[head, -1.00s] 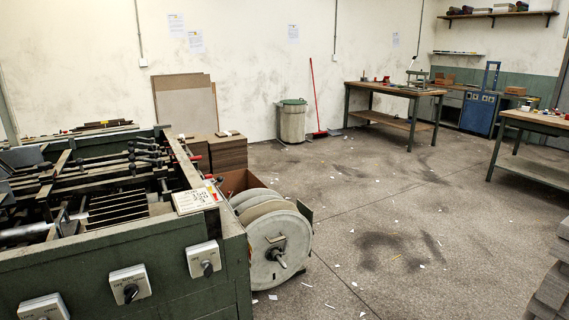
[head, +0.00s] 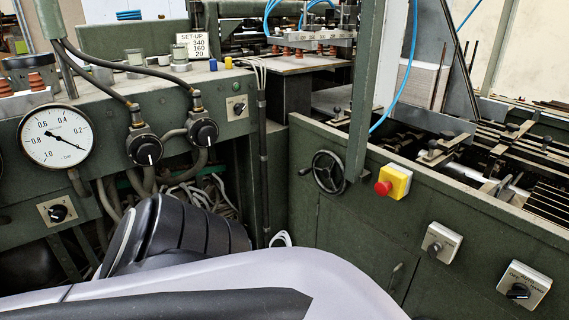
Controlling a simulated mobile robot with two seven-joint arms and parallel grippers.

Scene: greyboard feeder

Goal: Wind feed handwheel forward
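A small dark spoked handwheel (head: 331,173) is mounted on the green front panel of the machine, right of centre in the head view. A crank handle (head: 305,171) sticks out at its left side. The handwheel is unobstructed. A large grey and black part of my own arm fills the bottom of the view, below and left of the wheel. No fingertips of either gripper show.
A yellow box with a red button (head: 383,188) sits right of the handwheel, and a green post (head: 361,90) rises between them. Rotary switches (head: 441,242) are lower right. A pressure gauge (head: 56,136), two black knobs (head: 203,132) and hoses are at left.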

